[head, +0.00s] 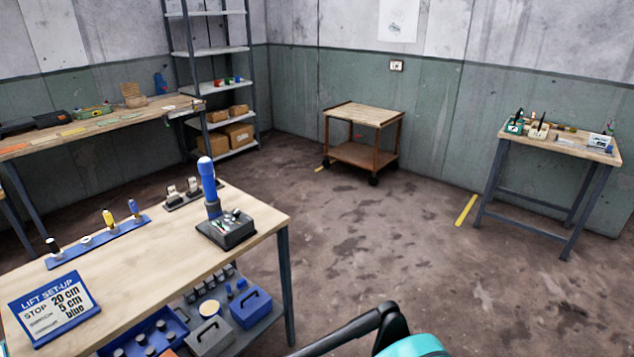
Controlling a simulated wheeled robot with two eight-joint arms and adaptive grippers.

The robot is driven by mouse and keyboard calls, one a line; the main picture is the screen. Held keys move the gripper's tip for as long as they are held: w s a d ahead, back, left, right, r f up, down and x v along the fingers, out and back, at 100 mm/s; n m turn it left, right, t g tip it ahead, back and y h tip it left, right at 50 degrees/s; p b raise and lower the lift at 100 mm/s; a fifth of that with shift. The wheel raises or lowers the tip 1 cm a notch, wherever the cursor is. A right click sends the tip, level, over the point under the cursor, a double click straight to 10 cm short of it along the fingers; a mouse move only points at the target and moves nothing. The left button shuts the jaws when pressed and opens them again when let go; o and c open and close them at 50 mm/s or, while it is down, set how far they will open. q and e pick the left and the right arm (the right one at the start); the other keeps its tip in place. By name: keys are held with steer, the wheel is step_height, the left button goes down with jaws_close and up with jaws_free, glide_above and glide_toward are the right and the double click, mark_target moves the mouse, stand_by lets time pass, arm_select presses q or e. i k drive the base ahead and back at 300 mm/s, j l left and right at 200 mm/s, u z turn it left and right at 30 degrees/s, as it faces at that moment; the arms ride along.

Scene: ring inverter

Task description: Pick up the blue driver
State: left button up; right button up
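A small driver with a blue handle (133,207) stands upright at the right end of a blue rack (98,243) on the near workbench. A yellow-handled driver (109,217) stands to its left in the same rack. A larger blue cylindrical handle (207,175) rises from a dark block with small controls (227,231) near the bench's right corner. I cannot tell whether this larger piece is a driver. Neither of my grippers shows. A dark and teal part of my body enters at the bottom centre, with no fingertips visible.
A "LIFT SET-UP" sign (55,306) lies at the near workbench's (150,262) front left. A blue toolbox (250,309) sits on its lower shelf. A wooden cart (362,116), a shelf rack (215,50) and a right-hand table (560,138) stand farther back. The floor between is clear.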

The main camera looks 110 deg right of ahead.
mark_target(205, 166)
steer(key=l+z, duration=0.1)
steer(key=z, duration=2.9)
